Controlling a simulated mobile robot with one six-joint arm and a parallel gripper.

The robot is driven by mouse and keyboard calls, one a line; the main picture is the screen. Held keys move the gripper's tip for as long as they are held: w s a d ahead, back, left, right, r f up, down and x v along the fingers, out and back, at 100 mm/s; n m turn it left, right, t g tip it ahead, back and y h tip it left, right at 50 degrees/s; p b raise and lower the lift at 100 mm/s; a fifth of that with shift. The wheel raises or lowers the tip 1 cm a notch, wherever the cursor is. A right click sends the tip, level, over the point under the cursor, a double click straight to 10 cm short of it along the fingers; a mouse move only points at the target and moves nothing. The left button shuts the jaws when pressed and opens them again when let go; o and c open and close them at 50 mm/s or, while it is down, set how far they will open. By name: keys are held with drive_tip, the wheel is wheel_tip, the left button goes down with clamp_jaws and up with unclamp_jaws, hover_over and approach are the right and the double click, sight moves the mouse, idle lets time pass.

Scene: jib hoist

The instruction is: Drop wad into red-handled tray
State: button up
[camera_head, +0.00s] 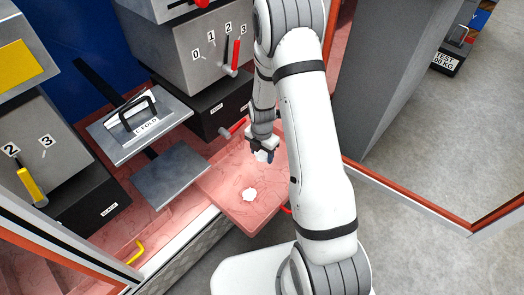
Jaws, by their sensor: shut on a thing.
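My gripper (262,151) points down over the far part of a pink tray (228,199) and is shut on a small white wad (262,157). The wad shows just below the fingers; I cannot tell its exact height above the tray. A second white crumpled wad (248,194) lies on the tray floor, nearer the front. A red handle (287,210) shows at the tray's right edge, partly hidden by my arm. My arm also hides the right part of the tray.
A grey C-FOLD plate (140,125) with a black handle and a flat grey plate (170,178) stand left of the tray. Lever boxes (205,55) are behind. A yellow handle (135,252) is at lower left. Grey floor (430,240) is open at right.

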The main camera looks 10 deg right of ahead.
sight(262, 152)
drive_tip(key=o, duration=1)
drive_tip(key=shift+o, duration=0.2)
drive_tip(key=shift+r, duration=0.1)
wheel_tip(262, 152, up, 8)
drive_tip(key=p, duration=0.3)
drive_tip(key=shift+f, duration=0.2)
